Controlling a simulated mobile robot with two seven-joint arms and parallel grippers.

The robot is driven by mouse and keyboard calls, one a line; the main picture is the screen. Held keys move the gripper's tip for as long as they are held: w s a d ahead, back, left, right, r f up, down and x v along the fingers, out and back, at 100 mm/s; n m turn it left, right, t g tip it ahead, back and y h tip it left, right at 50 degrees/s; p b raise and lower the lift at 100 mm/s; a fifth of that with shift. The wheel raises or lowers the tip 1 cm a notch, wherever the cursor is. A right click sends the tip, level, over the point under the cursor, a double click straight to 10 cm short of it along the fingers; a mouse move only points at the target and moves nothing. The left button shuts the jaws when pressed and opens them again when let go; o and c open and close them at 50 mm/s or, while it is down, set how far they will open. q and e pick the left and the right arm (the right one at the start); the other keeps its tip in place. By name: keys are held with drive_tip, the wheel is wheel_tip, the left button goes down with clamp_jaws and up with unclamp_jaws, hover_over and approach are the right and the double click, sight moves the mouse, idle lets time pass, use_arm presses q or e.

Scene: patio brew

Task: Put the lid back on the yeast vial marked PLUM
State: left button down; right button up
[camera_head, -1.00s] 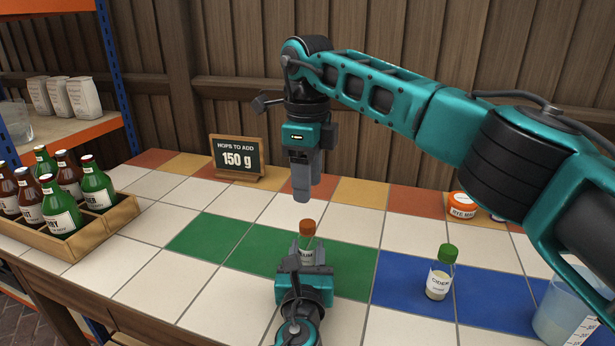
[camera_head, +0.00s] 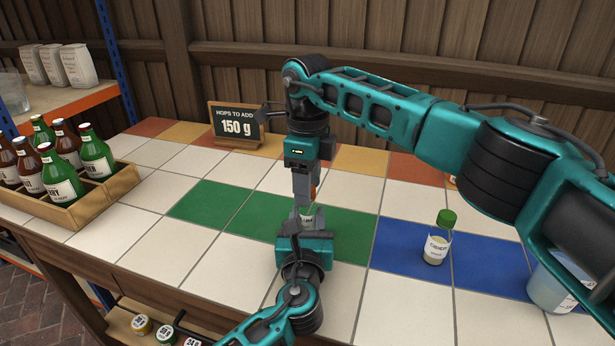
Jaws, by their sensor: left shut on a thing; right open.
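The PLUM vial (camera_head: 307,214) stands at the green tiles in the middle of the table, mostly hidden by my grippers. Its label is barely readable now. An orange lid (camera_head: 314,190) shows at the vial's top, partly behind my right gripper's fingers; I cannot tell how firmly it is seated. My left gripper (camera_head: 305,226) is shut on the vial from the near side. My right gripper (camera_head: 304,196) is open and points down from above, its fingers at the lid's height.
A green-capped CIDER vial (camera_head: 437,243) stands on blue tiles to the right, with a beaker (camera_head: 550,288) beyond it. A bottle crate (camera_head: 83,203) is at left. A hops sign (camera_head: 237,128) stands at the back. Small jars (camera_head: 141,325) sit below the front edge.

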drive_tip(key=shift+c, duration=0.3)
clamp_jaws()
drive_tip(key=shift+o, duration=1)
unclamp_jaws()
wheel_tip(320, 180, up, 12)
